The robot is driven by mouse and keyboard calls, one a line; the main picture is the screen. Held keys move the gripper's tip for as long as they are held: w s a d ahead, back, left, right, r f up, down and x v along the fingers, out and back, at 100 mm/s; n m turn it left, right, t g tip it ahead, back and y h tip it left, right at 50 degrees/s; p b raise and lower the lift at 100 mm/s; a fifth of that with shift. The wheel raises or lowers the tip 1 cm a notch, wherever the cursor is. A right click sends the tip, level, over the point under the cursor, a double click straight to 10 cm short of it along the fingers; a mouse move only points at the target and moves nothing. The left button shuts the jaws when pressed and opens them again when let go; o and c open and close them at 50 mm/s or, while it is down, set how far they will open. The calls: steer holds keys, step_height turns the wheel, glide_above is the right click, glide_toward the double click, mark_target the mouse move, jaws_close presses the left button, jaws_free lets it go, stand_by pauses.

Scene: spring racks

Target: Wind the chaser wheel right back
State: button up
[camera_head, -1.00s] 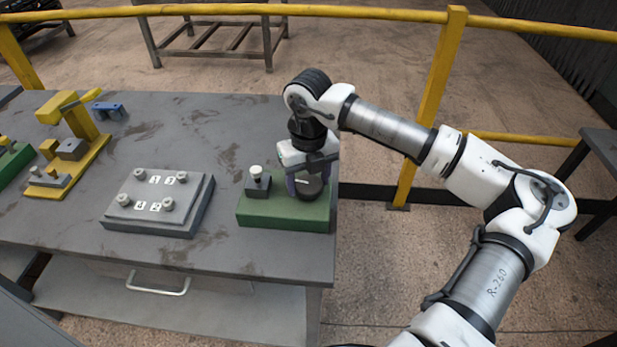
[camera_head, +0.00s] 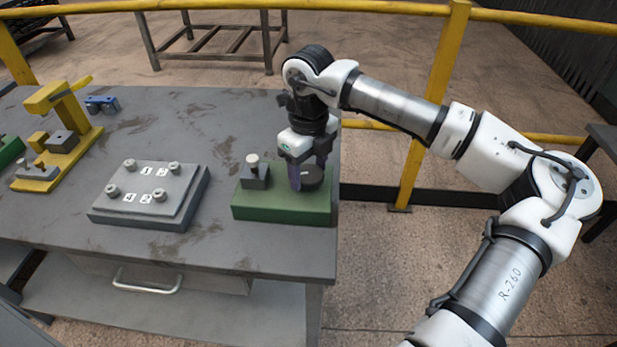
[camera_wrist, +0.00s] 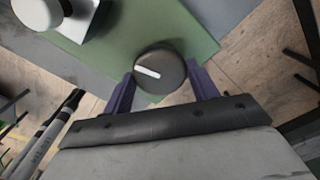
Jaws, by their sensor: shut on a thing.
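The dark round wheel (camera_head: 315,178) with a white pointer mark sits on a green base (camera_head: 268,212) near the table's right end. It also shows in the wrist view (camera_wrist: 165,63), its white mark running slightly down to the right. My gripper (camera_head: 307,180) points down over it, and its two purple fingers (camera_wrist: 161,73) stand on either side of the wheel, shut on it. A grey block with a white-topped knob (camera_head: 253,160) stands on the left of the same base.
A grey plate with several knobs and number labels (camera_head: 128,205) lies to the left. A yellow stand (camera_head: 70,110) and a blue piece (camera_head: 102,105) are farther left. A yellow railing (camera_head: 415,165) runs behind. The table between is clear.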

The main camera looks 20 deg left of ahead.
steer(key=n+b, duration=0.3)
steer(key=n, duration=0.1)
steer(key=shift+f+n, duration=0.1)
steer(key=shift+n, duration=0.2)
steer(key=n+b, duration=0.1)
steer(key=n, duration=0.3)
steer(key=shift+n+b, duration=0.3)
steer(key=n+b, duration=0.1)
steer(key=n, duration=0.3)
steer(key=shift+w+n, duration=0.1)
steer(key=shift+n, duration=0.2)
steer(key=n, duration=0.4)
steer(key=shift+r+n, duration=0.2)
steer(key=shift+n, duration=0.5)
steer(key=o, duration=1)
steer(key=shift+c, duration=0.2)
